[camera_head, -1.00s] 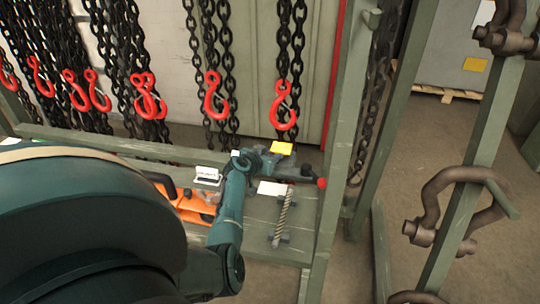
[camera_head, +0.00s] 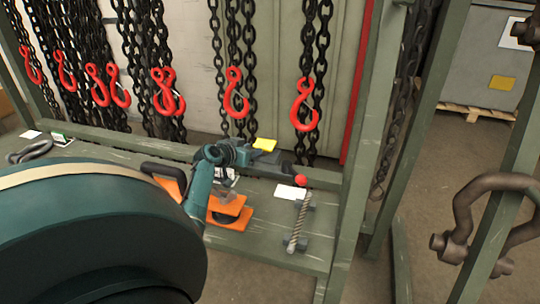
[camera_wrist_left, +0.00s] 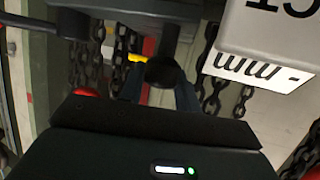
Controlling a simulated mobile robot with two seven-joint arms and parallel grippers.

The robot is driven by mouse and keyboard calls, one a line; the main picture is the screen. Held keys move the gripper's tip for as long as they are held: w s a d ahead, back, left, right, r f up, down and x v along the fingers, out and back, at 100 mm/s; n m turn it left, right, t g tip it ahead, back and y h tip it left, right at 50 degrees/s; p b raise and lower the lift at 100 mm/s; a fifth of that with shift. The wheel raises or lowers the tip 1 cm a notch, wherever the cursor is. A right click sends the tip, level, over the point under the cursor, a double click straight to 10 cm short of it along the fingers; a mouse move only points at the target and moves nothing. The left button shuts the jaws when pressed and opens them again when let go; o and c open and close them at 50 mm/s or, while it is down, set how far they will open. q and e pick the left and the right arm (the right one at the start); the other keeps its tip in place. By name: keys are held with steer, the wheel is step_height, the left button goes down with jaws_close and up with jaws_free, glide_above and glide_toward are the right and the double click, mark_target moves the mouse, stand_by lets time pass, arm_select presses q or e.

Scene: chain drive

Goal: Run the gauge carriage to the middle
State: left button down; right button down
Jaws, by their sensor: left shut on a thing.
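My left gripper (camera_head: 244,155) is over the green bench, partly hidden by its own wrist. It is shut on a dark round knob (camera_wrist_left: 164,72) in the left wrist view. Beside it is a dark grey piece (camera_head: 270,160) with a yellow top (camera_head: 265,144) and a red ball end (camera_head: 300,179). I cannot tell for sure whether this piece is the gauge carriage. A white gauge box (camera_wrist_left: 275,35), with "15" and "mm" on its faces, is close by at the upper right in the left wrist view. My right gripper is not in view.
An orange tool (camera_head: 228,208) is on the green bench (camera_head: 255,243) in front of my wrist. A white card (camera_head: 290,192) and a twisted rod (camera_head: 298,225) lie to the right. Red hooks (camera_head: 305,105) on chains hang behind. A green post (camera_head: 362,130) bounds the right.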

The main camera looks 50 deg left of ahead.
arm_select(q)
steer(key=shift+s+a, duration=0.3)
steer(key=shift+a, duration=0.25)
steer(key=c, duration=1)
jaws_free()
step_height(320, 180, up, 10)
steer(key=shift+r+p, duration=0.1)
steer(key=shift+p, duration=0.35)
steer(key=shift+c, duration=0.5)
